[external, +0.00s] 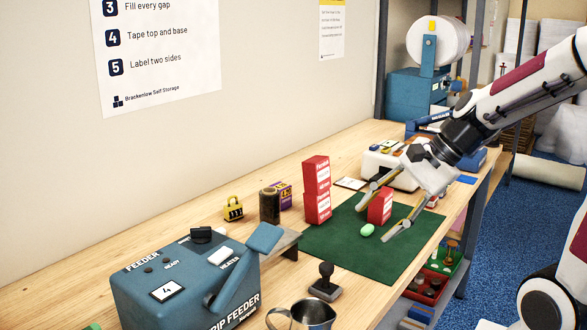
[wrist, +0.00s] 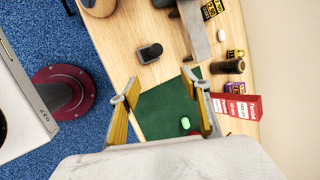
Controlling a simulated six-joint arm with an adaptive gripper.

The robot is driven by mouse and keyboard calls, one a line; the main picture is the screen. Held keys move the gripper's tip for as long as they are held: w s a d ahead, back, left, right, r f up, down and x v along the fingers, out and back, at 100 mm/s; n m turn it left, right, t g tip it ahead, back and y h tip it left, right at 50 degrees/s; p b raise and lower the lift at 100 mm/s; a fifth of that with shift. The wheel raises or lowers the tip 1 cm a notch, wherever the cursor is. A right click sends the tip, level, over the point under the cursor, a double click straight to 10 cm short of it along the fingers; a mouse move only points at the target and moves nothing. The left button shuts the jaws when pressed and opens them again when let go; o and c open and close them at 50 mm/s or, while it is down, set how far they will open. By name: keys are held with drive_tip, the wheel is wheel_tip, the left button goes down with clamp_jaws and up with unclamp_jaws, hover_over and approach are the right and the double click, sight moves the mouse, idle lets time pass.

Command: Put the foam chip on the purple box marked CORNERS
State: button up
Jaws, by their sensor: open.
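The foam chip (external: 367,230) is a small pale green piece lying on the dark green mat (external: 330,241). In the wrist view the foam chip (wrist: 185,123) shows near the right finger. The purple box (external: 284,194) has yellow markings, too small to read, and stands left of the red boxes, off the mat; it also shows in the wrist view (wrist: 234,86). My gripper (external: 376,220) is open and empty, with its fingers spread above the mat near the chip. In the wrist view my gripper (wrist: 160,85) has both fingers wide apart.
Two stacked red boxes (external: 317,185) stand on the mat's back edge. Another red box (external: 380,205) shows between my fingers. A brown roll (external: 269,205) and a yellow item (external: 233,208) stand left of the purple box. A blue feeder (external: 185,285) and a stamp (external: 325,283) are in front.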

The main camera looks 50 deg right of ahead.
drive_tip(key=s+a+r+n+h, duration=0.1)
drive_tip(key=s+a+r+n, duration=0.1)
drive_tip(key=s+n, duration=0.4)
drive_tip(key=s+a+r+n+g+h, duration=0.1)
drive_tip(key=s+a+r+n+h, duration=0.1)
drive_tip(key=s+n, duration=0.5)
drive_tip(key=a+n, duration=0.1)
drive_tip(key=n, duration=0.4)
drive_tip(key=shift+s+a+n, duration=0.15)
drive_tip(key=shift+a+n, duration=0.25)
drive_tip(key=shift+c, duration=0.8)
drive_tip(key=shift+d, duration=0.1)
